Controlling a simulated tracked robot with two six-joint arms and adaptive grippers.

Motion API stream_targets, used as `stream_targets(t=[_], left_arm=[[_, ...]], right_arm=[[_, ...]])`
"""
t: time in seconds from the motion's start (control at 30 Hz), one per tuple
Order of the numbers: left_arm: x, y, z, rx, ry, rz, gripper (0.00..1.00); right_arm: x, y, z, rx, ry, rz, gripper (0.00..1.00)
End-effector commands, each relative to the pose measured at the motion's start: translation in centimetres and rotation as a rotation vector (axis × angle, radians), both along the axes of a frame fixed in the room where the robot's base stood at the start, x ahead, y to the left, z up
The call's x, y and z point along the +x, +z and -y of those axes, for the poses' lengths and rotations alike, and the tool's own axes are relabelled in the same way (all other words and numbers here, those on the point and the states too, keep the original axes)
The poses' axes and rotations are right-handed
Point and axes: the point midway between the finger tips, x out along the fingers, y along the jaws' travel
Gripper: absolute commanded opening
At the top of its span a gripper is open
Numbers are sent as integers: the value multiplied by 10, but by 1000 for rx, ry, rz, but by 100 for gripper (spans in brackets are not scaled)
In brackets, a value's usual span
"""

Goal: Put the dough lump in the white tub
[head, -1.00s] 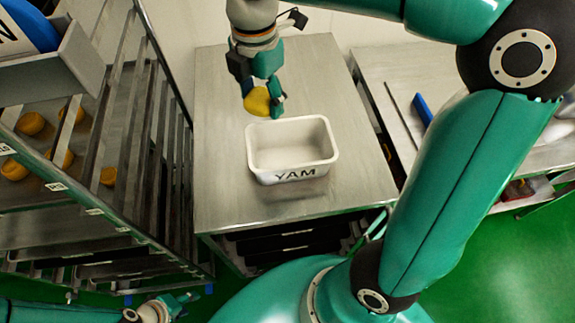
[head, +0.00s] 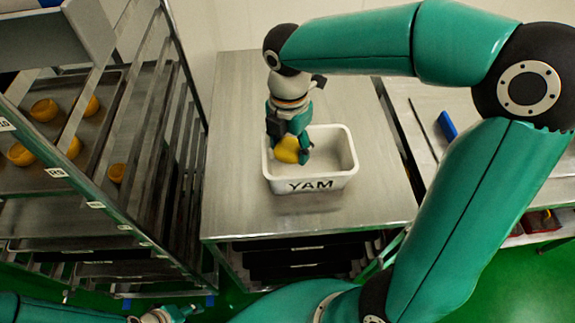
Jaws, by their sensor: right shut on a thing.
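The yellow dough lump (head: 286,150) is held by my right gripper (head: 291,146), which is shut on it. The lump shows over the left part of the white tub (head: 310,185). I cannot tell whether it touches the tub's floor. The tub is open on top, marked YAM, and stands on the steel table (head: 240,215). Part of its back left rim is hidden behind my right gripper. My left gripper (head: 172,314) is at the bottom left edge, low and away from the table. Its fingers are too small and cut off to judge.
A tall metal rack (head: 130,190) stands left of the table, with several yellow lumps (head: 44,110) on its trays. A second steel table at right holds a blue block (head: 447,126). The front of the steel table is clear.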

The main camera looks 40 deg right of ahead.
Motion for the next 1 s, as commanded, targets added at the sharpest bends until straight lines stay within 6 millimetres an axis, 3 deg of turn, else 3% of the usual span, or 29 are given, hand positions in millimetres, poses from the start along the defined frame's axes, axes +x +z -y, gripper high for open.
stream_targets(t=[0.53,0.93,0.97,1.0], left_arm=[[0,-5,0,0,0,0,41],[0,-7,0,0,0,0,41],[0,-8,0,0,0,0,41],[0,-7,0,0,0,0,41]], right_arm=[[0,-62,0,-1,0,-2,23],[1,-68,-1,0,1,1,23],[0,-68,-1,0,1,1,62],[0,-68,-1,0,1,1,69]])
